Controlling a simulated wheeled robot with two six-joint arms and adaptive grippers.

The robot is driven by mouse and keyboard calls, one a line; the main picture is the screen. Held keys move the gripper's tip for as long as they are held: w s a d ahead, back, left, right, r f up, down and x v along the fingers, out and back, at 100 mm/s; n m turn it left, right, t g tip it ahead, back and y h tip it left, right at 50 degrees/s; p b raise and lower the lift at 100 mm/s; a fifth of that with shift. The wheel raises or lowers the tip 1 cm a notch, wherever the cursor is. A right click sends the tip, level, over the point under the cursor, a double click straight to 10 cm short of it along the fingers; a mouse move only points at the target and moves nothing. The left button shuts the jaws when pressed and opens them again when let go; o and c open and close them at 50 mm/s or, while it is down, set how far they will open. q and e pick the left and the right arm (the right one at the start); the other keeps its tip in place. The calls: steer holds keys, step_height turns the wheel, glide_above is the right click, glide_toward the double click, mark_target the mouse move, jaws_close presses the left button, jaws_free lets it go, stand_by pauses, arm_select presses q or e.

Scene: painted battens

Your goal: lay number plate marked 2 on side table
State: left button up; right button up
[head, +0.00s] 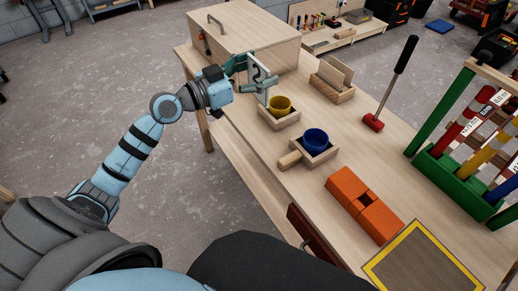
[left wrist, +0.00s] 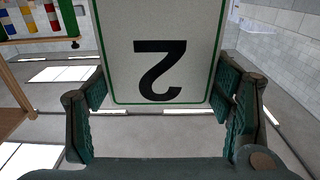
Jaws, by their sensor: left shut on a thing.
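The number plate (head: 258,73) is white with a green border and a black 2. It is held up above the far left part of the wooden workbench (head: 262,148), near the large wooden box. My left gripper (head: 246,77) is shut on it. In the left wrist view the plate (left wrist: 158,40) sits between the two green fingers (left wrist: 160,105), its 2 upside down. I cannot tell from these frames which surface is the side table. My right gripper is out of view.
On the workbench stand a wooden box (head: 243,38), a yellow cup (head: 280,106), a blue cup (head: 315,140), a slotted holder (head: 333,82), a mallet (head: 373,123), orange blocks (head: 364,204), a yellow-edged mat (head: 421,262) and a green rack (head: 450,185). Bare wood lies right of the cups.

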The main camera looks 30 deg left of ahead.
arm_select(q)
step_height(320, 180, down, 19)
steer(key=b, duration=0.7)
steer(key=shift+f, duration=0.1)
steer(key=o, duration=1.3)
